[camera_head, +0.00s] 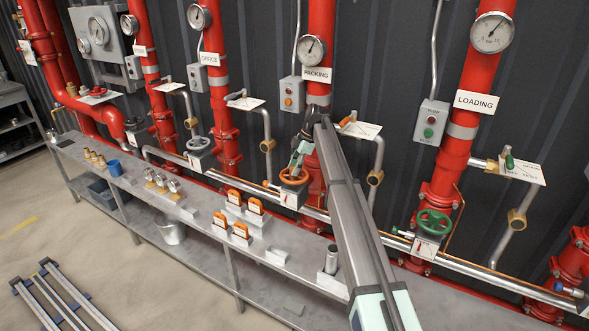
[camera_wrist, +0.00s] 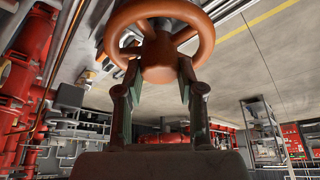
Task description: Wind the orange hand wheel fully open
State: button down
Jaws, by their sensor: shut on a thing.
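The orange hand wheel (camera_head: 294,175) sits low on the red pipe labelled PACKING, left of my arm in the head view. In the wrist view the orange hand wheel (camera_wrist: 160,40) fills the top middle, with its hub and spokes toward me. My gripper (camera_wrist: 160,85) has its two fingers on either side of the wheel's hub, shut on it. In the head view my gripper (camera_head: 298,160) reaches the wheel from above. How far the wheel is turned cannot be told.
A green hand wheel (camera_head: 433,222) is on the LOADING pipe (camera_head: 473,110) to the right. A grey bench (camera_head: 190,200) runs in front of the pipes, with orange clips (camera_head: 234,197), a blue cup (camera_head: 115,168) and small fittings. A silver horizontal pipe (camera_head: 370,235) passes near the wheel.

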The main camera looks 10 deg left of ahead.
jog(key=n+g, duration=0.1)
jog(key=n, duration=0.2)
jog(key=shift+n+h, duration=0.4)
jog(key=shift+w, duration=0.1)
jog(key=n+h+b, duration=0.1)
jog(key=n, duration=0.2)
jog(key=shift+w+f+g, duration=0.1)
jog(key=shift+g, duration=0.3)
jog(key=n, duration=0.2)
jog(key=shift+r+n+g+h, duration=0.2)
jog(key=shift+n+g+h, duration=0.1)
jog(key=shift+h, duration=0.1)
jog(key=shift+r+p, duration=0.15)
jog(key=shift+p, duration=0.6)
jog(key=shift+n+h+p, duration=0.3)
jog(key=shift+n+p, duration=0.4)
jog(key=shift+p, duration=0.45)
jog(key=c, duration=0.5)
grip_release()
jog(key=shift+f, duration=0.25)
jog(key=shift+c, duration=0.2)
